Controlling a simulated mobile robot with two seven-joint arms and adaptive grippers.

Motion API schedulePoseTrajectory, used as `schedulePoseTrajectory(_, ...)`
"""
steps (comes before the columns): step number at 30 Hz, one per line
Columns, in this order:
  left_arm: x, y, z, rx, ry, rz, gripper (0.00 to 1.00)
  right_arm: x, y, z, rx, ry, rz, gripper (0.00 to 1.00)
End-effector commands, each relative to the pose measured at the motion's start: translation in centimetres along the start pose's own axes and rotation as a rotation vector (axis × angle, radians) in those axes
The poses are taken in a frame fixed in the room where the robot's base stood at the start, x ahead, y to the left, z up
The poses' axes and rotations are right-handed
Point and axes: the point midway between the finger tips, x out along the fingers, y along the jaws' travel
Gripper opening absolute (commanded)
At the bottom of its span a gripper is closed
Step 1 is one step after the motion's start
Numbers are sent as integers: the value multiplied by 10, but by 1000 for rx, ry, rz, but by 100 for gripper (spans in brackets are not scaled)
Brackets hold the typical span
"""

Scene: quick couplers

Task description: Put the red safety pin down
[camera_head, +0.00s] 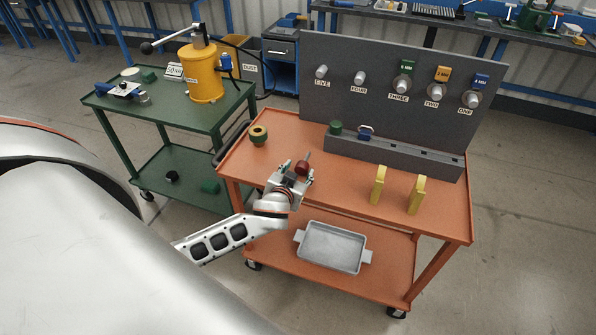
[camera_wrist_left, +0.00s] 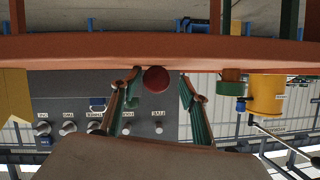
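The red safety pin (camera_head: 303,168) has a round red knob and a thin grey stem that points up and away in the head view. It is at the orange cart's top, near its front left. My left gripper (camera_head: 296,174) is right at the knob. In the left wrist view, which is upside down, the knob (camera_wrist_left: 156,79) shows between the two fingers of my left gripper (camera_wrist_left: 160,76), closer to one. A gap shows beside the knob, so the fingers look open. The knob appears at the cart surface; exact contact is unclear. My right gripper is not in view.
A green cart (camera_head: 150,110) with a yellow pump (camera_head: 203,72) stands left.

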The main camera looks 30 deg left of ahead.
Motion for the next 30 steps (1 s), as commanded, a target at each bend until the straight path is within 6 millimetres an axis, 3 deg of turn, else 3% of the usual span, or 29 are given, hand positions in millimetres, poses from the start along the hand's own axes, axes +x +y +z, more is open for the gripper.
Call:
schedulePoseTrajectory(8, -8, 1, 0, -1, -5, 3, 45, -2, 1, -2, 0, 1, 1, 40)
schedulePoseTrajectory(21, -92, 0, -1, -3, -4, 2, 45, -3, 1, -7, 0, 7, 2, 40)
schedulePoseTrajectory(30, -120, 2, 2, 3, -9, 8, 45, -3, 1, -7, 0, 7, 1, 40)
